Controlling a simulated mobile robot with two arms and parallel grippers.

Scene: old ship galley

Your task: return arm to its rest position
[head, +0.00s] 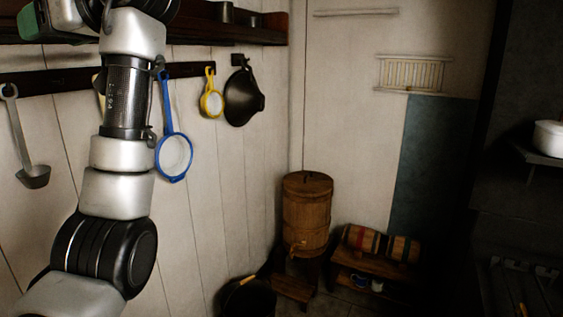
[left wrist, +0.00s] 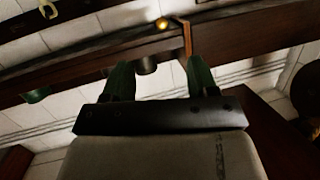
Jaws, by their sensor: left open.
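My left arm (head: 122,105) rises from the lower left of the head view to the top edge, in front of the plank wall. My left gripper shows clearly in the left wrist view, where its two dark green fingers stand apart with nothing held between them (left wrist: 158,64). A dark wooden beam runs behind the fingertips; I cannot tell how far off it is. My right gripper is in neither view.
Close around my arm are a ladle (head: 33,172), a blue strainer (head: 174,155) and a wooden shelf (head: 262,35). A yellow strainer (head: 211,103) and black pan (head: 243,97) hang farther right. A barrel (head: 307,215) and low bench (head: 362,265) stand beyond.

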